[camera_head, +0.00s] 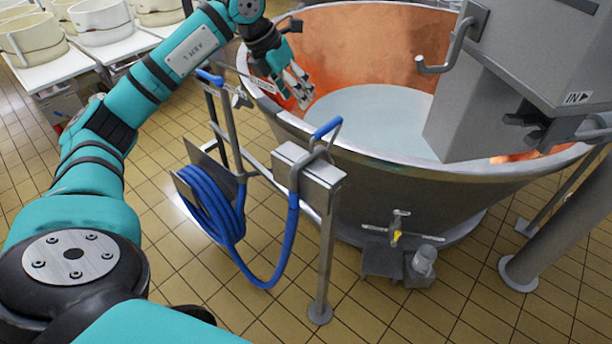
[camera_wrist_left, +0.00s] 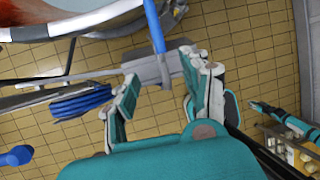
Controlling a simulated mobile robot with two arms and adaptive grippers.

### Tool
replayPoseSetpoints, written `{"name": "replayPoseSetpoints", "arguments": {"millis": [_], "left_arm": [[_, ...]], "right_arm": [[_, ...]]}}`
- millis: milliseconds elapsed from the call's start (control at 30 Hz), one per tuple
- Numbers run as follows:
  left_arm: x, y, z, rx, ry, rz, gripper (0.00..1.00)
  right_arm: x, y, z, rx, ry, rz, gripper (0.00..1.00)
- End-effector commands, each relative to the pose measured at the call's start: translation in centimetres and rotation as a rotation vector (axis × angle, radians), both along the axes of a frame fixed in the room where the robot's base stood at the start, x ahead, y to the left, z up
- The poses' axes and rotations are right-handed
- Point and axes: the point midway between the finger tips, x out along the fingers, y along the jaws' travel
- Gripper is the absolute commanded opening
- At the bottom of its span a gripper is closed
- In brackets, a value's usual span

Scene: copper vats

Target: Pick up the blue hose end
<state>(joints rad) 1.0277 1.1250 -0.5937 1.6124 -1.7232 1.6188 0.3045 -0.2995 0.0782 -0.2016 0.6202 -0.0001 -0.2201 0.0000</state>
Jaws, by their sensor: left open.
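The blue hose end (camera_head: 327,128) sticks up at a slant from a grey metal box on a post, beside the vat's rim. The blue hose (camera_head: 290,230) hangs from that box in a loop to a coil (camera_head: 212,205). My left gripper (camera_head: 300,88) is open and empty, above the vat's rim, up and left of the hose end in the head view. In the left wrist view, a blue bar (camera_wrist_left: 153,25), probably the hose end, shows at the top beyond the open fingers (camera_wrist_left: 160,76). The coil (camera_wrist_left: 80,103) lies left of them.
The large copper-lined vat (camera_head: 440,185) holds pale liquid. A grey machine housing (camera_head: 520,60) overhangs its right side. The box (camera_head: 310,165) stands on a steel post (camera_head: 325,250). A second blue-tipped upright (camera_head: 210,77) stands left. Tiled floor is free in front.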

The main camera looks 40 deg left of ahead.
Motion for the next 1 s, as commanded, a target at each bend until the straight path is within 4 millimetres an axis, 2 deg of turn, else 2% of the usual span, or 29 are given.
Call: {"name": "replayPoseSetpoints", "arguments": {"millis": [200, 400, 667, 833, 1000], "left_arm": [[1.8, -1.3, -4.4, -0.004, 0.006, -0.004, 0.48], [3.1, -2.0, -7.6, -0.005, 0.004, -0.004, 0.48], [3.9, -2.3, -9.3, -0.005, 0.001, -0.003, 0.48], [4.9, -2.8, -11.5, -0.007, 0.004, -0.005, 0.48], [5.6, -3.1, -13.3, -0.005, 0.001, -0.004, 0.48]], "right_arm": [[0.0, 0.0, 1.4, 0.0, 0.0, 0.0, 0.0], [0.0, 0.0, 2.2, 0.0, 0.0, -0.001, 0.0], [0.0, 0.0, 2.9, 0.0, 0.0, -0.002, 0.0], [0.0, -0.1, 4.5, -0.001, 0.0, -0.002, 0.0], [0.0, -0.1, 4.7, -0.001, 0.001, -0.002, 0.0]]}}
